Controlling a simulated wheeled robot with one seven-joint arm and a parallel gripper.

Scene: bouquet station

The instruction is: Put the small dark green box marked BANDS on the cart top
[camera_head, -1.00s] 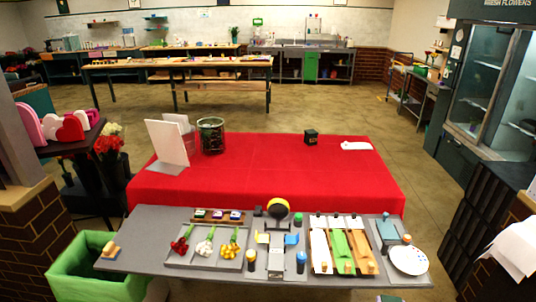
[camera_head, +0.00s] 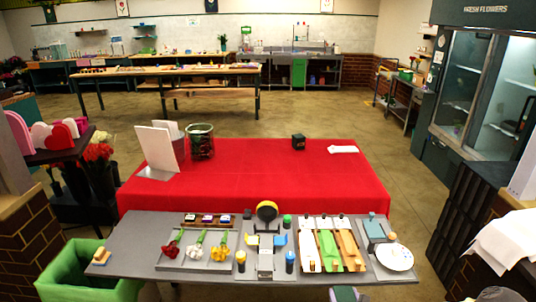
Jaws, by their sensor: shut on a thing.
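A grey work table (camera_head: 150,240) with flowers, ribbons and a plate (camera_head: 394,257) crosses the foreground. A green bin (camera_head: 88,268) stands at its left. A glass container (camera_head: 200,142) and white boards (camera_head: 157,148) stand on the red table. Open floor lies behind.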

